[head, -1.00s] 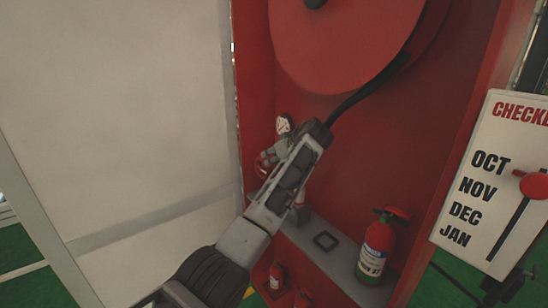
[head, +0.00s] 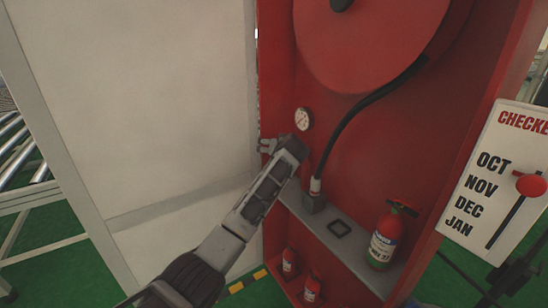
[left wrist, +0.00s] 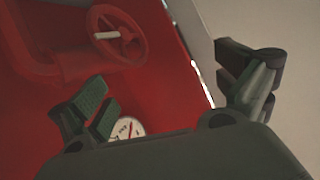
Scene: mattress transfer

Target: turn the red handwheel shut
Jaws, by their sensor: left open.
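The red handwheel (left wrist: 125,42) shows in the left wrist view at the upper middle, on red pipework, with a pale piece at its hub. In the head view it is hidden behind my left gripper and arm. My left gripper (head: 268,146) is at the left side of the red cabinet, below and left of the gauge. In the left wrist view my left gripper (left wrist: 172,92) has its fingers wide apart with nothing between them. The wheel lies beyond the fingers, apart from them. My right gripper is not in view.
A round gauge (head: 303,119) is on the cabinet's back wall. A hose reel (head: 365,50) hangs above, its black hose (head: 355,120) running down to a shelf (head: 352,255). A fire extinguisher (head: 384,240) stands on the shelf. A white panel (head: 140,110) borders the cabinet's left.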

